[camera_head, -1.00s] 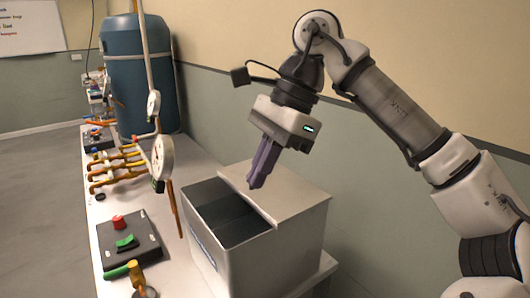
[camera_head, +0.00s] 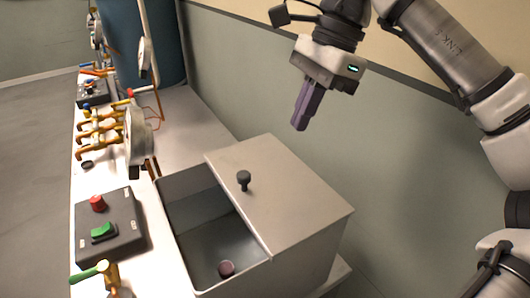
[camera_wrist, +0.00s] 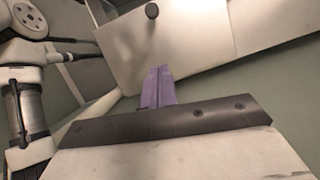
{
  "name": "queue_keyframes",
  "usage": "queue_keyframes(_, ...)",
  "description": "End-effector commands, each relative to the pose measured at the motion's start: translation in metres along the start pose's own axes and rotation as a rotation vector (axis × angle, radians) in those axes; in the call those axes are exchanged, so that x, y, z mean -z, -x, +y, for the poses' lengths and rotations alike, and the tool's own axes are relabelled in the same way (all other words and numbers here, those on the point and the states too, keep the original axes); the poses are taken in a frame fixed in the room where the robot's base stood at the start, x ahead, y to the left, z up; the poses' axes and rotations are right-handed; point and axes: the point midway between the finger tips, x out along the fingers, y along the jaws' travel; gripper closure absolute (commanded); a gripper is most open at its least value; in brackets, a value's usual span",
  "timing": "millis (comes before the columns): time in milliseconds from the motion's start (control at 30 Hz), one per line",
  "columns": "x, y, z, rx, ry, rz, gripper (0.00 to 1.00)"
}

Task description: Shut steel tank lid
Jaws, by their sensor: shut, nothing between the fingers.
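The steel tank (camera_head: 225,278) is a grey open-topped box on the bench. Its flat lid (camera_head: 290,205) covers the right part of the top, and the left part is open. A dark knob (camera_head: 243,179) stands on the lid near its left edge. The lid (camera_wrist: 200,35) and the knob (camera_wrist: 151,10) also show in the wrist view. My gripper (camera_head: 299,124) has purple fingers, is shut and empty, and hangs above and behind the lid, apart from it. Its fingers (camera_wrist: 158,75) are together in the wrist view.
A control box with red and green buttons (camera_head: 107,228), a gauge (camera_head: 137,135) and brass valves (camera_head: 95,125) stand left of the tank. A blue vessel (camera_head: 145,45) is at the back. The wall is close on the right.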

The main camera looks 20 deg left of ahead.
Motion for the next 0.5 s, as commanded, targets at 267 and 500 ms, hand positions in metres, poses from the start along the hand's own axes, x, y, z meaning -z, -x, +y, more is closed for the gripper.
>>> queue_keyframes(267,0.000,-0.058,0.001,-0.004,0.000,-0.001,1.00)
queue_keyframes(500,-0.022,-0.084,0.001,-0.001,0.003,0.001,1.00)
